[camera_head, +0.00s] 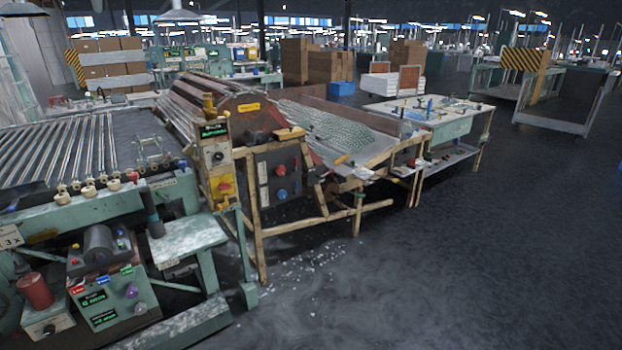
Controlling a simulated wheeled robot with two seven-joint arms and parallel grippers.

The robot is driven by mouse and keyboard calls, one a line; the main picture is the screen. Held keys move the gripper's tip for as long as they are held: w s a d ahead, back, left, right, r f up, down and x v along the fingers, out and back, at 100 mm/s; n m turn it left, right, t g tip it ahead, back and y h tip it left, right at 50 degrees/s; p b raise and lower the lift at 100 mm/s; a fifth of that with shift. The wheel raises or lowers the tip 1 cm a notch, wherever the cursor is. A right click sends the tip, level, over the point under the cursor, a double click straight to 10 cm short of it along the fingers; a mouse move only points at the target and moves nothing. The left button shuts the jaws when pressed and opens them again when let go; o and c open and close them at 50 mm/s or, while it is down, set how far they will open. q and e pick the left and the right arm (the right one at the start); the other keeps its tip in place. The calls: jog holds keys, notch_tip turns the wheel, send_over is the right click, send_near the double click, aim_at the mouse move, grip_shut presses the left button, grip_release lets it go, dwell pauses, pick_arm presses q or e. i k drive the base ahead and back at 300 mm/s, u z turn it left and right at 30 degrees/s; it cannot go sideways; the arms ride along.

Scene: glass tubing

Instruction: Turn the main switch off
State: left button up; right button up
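A narrow upright control box (216,165) stands at the centre left of the head view. On its lower part is a yellow plate with a red rotary knob (225,187), which looks like a main switch. Its on or off position is too small to tell. Above it are a light grey panel with a dark knob (217,157) and a small dark display with green text (213,130). Neither of my grippers is in view.
Beside the box, a dark panel (278,175) carries a red and a blue knob. A green bench with a console (113,297) stands at the front left. A work table (450,128) is at the back right. Open floor (430,260) fills the right; white fragments (305,268) lie near the frame.

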aim_at(223, 185)
jog(key=z, duration=0.75)
jog(key=i, duration=1.75)
jog(key=u, duration=0.75)
jog(key=i, duration=0.9)
jog(key=u, duration=0.65)
